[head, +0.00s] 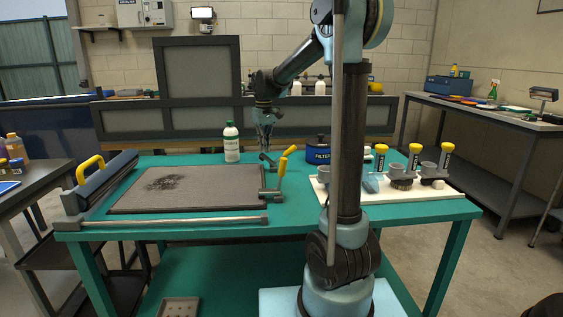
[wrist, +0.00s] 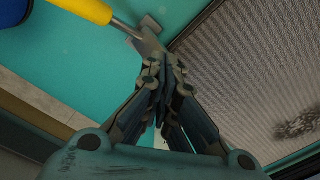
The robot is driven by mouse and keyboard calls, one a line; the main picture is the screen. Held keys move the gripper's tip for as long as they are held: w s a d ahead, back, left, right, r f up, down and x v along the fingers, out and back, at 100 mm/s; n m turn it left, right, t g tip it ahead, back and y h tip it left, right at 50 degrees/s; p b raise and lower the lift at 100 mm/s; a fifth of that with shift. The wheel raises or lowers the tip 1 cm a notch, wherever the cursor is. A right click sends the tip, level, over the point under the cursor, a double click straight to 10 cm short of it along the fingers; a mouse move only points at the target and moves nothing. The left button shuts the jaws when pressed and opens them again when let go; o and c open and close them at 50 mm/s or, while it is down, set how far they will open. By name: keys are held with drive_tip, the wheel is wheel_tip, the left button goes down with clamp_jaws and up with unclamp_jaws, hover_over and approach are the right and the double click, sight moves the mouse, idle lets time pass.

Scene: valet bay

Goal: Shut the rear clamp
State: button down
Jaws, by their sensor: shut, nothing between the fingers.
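The rear clamp (head: 267,157) is a small grey metal part at the back right corner of the framed mesh panel (head: 215,192). In the wrist view a clamp (wrist: 149,40) shows a metal rod and a yellow grip (wrist: 85,10) slanting away from the panel. In the head view the yellow grips overlap at the panel's right side. The front clamp (head: 270,192) stands nearer, with its yellow handle raised. My gripper (head: 267,146) is shut and empty, pointing down just above the rear clamp. Its fingertips (wrist: 163,66) lie close to the metal part; I cannot tell whether they touch.
A white bottle (head: 231,143) stands left of my gripper, behind the panel. A blue filter tub (head: 318,152) is to the right. A white tray (head: 440,191) with yellow-capped tubes lies farther right. A hinged bar with a yellow handle (head: 89,168) is at the left.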

sight(265, 155)
drive_tip(key=shift+f, duration=1.9)
drive_tip(key=shift+r, duration=4)
